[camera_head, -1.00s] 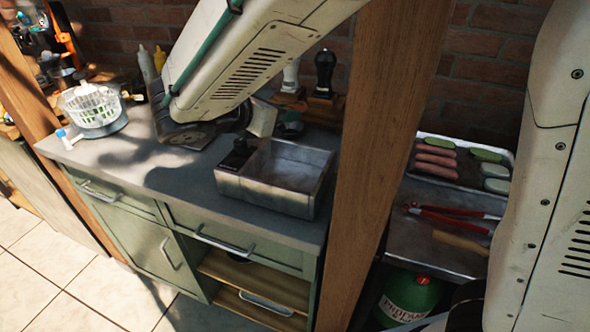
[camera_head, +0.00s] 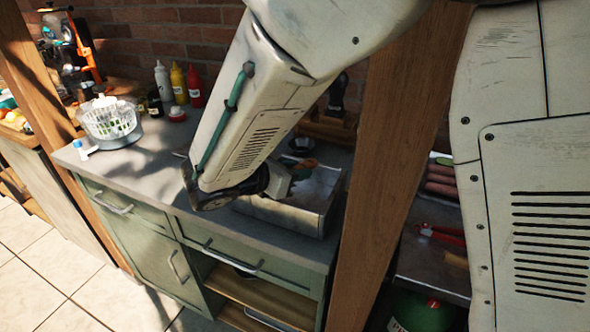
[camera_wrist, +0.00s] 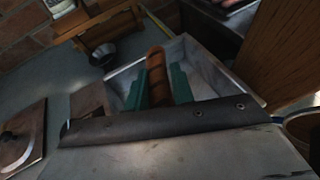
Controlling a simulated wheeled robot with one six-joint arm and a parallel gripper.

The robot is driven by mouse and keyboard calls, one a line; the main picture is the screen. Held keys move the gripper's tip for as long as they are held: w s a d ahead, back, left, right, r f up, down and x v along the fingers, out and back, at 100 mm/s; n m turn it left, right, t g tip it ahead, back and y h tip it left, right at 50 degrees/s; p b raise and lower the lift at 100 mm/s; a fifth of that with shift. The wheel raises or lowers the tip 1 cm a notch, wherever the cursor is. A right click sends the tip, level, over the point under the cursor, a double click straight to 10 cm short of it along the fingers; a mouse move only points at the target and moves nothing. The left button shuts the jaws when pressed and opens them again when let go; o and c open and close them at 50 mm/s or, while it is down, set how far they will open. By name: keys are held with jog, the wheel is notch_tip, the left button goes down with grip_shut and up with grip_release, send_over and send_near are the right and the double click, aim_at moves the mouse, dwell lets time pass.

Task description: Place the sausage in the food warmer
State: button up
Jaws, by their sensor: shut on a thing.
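The food warmer is an open grey metal box (camera_head: 325,213) on the counter; its wall also shows in the wrist view (camera_wrist: 205,60). In the wrist view, a brown sausage (camera_wrist: 156,60) lies between the green fingers of my gripper (camera_wrist: 157,80), which is shut on it. Its lower part is hidden by the wrist. The gripper and sausage are over the box's opening; I cannot tell whether the sausage touches the floor of the box. In the head view my arm hides much of the box, and the gripper (camera_head: 299,172) shows only in part.
A wooden post (camera_head: 400,150) stands right of the box. Beyond it, a tray holds several more sausages (camera_head: 440,182), with red tongs (camera_head: 440,234) below. A white basket (camera_head: 110,119) and sauce bottles (camera_head: 178,84) stand at left. A wooden rack (camera_wrist: 103,25) is behind the box.

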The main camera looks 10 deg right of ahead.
jog(key=shift+f, duration=0.6)
jog(key=o, duration=1)
jog(key=shift+r, duration=0.1)
jog(key=shift+r, duration=0.25)
jog(key=v, duration=1.2)
jog(key=shift+r, duration=0.3)
